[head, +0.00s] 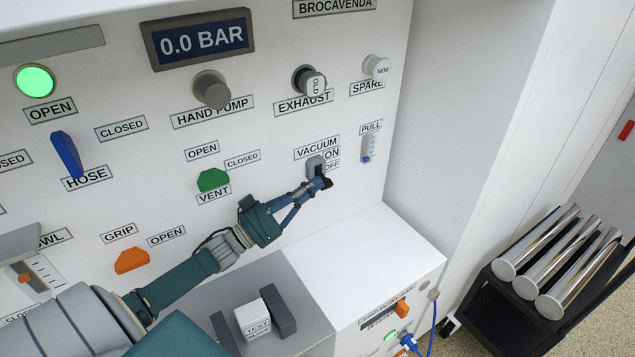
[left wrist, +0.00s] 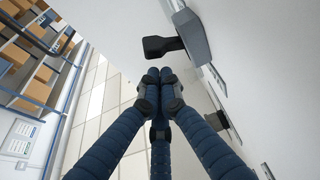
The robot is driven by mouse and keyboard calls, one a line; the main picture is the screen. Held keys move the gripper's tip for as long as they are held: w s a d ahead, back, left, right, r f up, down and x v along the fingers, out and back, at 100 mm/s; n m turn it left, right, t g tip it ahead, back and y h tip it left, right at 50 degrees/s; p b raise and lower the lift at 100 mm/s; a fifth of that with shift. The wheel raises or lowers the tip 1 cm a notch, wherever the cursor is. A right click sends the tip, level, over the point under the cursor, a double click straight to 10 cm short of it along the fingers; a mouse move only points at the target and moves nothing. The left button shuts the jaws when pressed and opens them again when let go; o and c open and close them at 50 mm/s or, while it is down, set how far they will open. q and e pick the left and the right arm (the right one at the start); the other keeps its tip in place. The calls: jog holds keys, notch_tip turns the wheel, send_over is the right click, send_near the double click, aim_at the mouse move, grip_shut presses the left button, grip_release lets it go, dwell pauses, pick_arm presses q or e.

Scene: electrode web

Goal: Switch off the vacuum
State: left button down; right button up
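The vacuum switch (head: 315,164) is a small grey block on the white panel, beside the ON and OFF labels (head: 332,160) under VACUUM. In the left wrist view its grey housing (left wrist: 191,38) carries a black paddle lever (left wrist: 162,47) that sticks out from the panel. My left gripper (head: 322,184) is at the switch, its blue fingers reaching in from the lower left. In the left wrist view its fingertips (left wrist: 160,78) are together with nothing between them, close to the lever; I cannot tell whether they touch. The fingers partly hide the switch's lower part in the head view. My right gripper is out of view.
A green vent knob (head: 213,180) is left of the switch and a PULL slider (head: 367,148) is right of it. The display (head: 201,38) reads 0.0 BAR. A test block (head: 253,320) stands on the ledge below. A black cart (head: 515,290) holds metal cylinders at the right.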

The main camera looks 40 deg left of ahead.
pick_arm(q)
jog(key=v, duration=1)
jog(key=shift+s, duration=0.2)
jog(key=shift+f, duration=0.1)
